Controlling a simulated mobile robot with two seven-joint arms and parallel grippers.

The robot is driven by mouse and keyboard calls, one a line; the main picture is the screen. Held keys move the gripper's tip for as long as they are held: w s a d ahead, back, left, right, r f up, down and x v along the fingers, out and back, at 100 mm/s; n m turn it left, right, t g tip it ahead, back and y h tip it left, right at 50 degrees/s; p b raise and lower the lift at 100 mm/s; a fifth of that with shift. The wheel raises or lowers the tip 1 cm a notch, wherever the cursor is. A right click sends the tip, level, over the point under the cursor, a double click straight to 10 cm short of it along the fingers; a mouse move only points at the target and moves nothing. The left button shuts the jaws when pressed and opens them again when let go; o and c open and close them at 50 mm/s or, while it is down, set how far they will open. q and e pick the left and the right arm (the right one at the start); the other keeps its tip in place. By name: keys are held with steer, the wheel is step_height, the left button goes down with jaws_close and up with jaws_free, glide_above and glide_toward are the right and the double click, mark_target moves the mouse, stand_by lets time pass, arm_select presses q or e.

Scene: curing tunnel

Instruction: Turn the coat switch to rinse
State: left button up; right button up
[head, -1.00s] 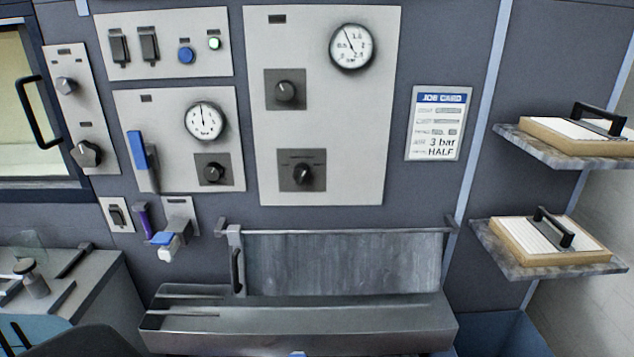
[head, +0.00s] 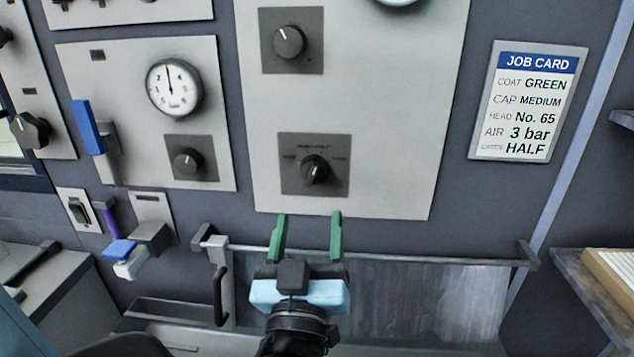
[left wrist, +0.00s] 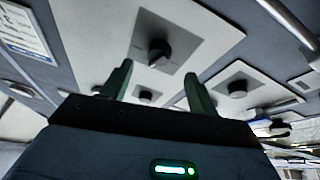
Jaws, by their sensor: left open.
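The coat switch appears to be the dark rotary knob (head: 315,170) on a dark square plate, low on the tall light panel (head: 400,120). Small labels stand above it and on both sides, too blurred to read surely. The knob's grip bar is tilted; which label it points to I cannot tell. My left gripper (head: 309,214), with green fingers, is open and empty just below the plate, pointing up at it. In the left wrist view a dark knob (left wrist: 155,50), seemingly the same one, shows beyond and between the open fingers (left wrist: 157,70), apart from them. My right gripper is not seen.
Another knob (head: 289,42) sits above on the same panel. A gauge (head: 174,86), a knob (head: 187,163) and a blue lever (head: 87,127) are to the left. A metal trough with a rail (head: 430,259) lies below. The job card (head: 528,102) hangs right.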

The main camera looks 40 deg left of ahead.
mark_target(312, 183)
arm_select(q)
steer(key=p+x, duration=0.1)
steer(key=x, duration=0.2)
steer(key=r+p+x, duration=0.1)
steer(key=x, duration=0.2)
steer(key=shift+w+a+r+p, duration=0.15)
steer(key=shift+p, duration=0.15)
steer(key=shift+w+a, duration=0.3)
steer(key=shift+w, duration=0.15)
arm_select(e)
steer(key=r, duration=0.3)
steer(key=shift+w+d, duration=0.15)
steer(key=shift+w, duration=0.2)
arm_select(q)
steer(key=c, duration=1)
steer(key=shift+o, duration=0.2)
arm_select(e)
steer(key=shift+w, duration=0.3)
